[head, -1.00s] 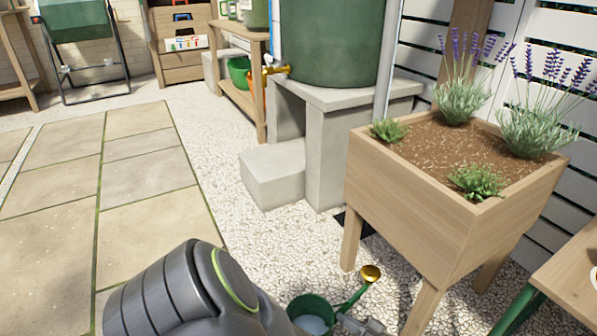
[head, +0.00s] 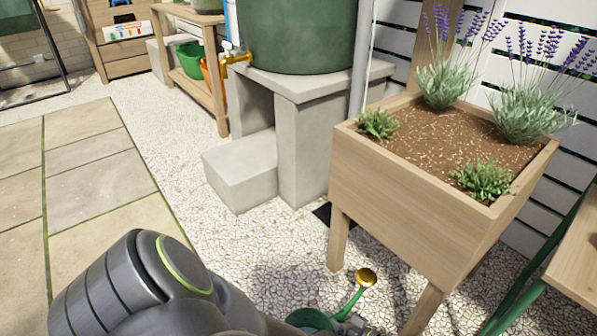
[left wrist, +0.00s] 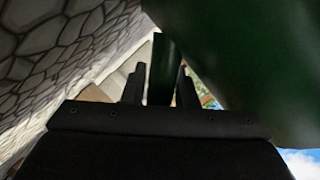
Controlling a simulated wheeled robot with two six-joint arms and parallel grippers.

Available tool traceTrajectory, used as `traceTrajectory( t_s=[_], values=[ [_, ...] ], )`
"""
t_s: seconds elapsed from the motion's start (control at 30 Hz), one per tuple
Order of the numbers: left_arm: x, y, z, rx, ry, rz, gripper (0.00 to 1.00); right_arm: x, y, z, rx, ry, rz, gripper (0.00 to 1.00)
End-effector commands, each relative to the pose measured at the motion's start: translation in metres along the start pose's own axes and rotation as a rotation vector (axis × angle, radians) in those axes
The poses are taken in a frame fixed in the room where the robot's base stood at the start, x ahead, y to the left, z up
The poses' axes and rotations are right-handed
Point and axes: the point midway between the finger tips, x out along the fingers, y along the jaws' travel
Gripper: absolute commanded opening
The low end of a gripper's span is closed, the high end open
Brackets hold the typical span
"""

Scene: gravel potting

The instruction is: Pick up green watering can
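The green watering can (head: 312,319) is at the bottom edge of the head view, partly cut off. Its spout rises to the right and ends in a brass rose (head: 366,277). My left arm comes in from the bottom left and hides part of the can. My left gripper (head: 353,326) is at the bottom edge beside the can, mostly out of frame. In the left wrist view the dark fingers of my left gripper (left wrist: 160,88) stand on both sides of a green bar (left wrist: 162,65), the can's handle. The can's green body (left wrist: 245,70) fills the right side. My right gripper is not in view.
A wooden planter (head: 400,190) with lavender stands right of the can. A concrete stand (head: 305,130) holds a green water barrel (head: 305,35) with a brass tap. A wooden table (head: 578,260) is at the right edge. Gravel and paving at left are clear.

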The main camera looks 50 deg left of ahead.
Motion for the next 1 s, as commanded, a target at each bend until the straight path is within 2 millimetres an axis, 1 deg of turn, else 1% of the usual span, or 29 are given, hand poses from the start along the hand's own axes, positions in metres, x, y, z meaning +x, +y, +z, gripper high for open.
traceTrajectory(
  t_s=[0.17,0.2,0.37,0.4,1.0],
  values=[
    [-0.0003,0.0000,0.0000,0.000,0.000,0.000,0.26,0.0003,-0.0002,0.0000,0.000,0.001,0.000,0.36],
    [-0.0002,0.0000,0.0001,0.000,0.000,0.000,0.23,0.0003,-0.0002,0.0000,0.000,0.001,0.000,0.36],
    [-0.0001,0.0000,0.0000,0.000,0.000,0.000,0.02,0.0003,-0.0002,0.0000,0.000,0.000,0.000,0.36],
    [0.0000,0.0000,0.0000,0.000,0.000,0.000,0.00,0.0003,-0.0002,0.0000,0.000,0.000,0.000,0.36],
    [0.0004,0.0000,0.0000,-0.002,0.000,0.000,0.00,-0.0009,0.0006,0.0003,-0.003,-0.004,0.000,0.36]
  ],
)
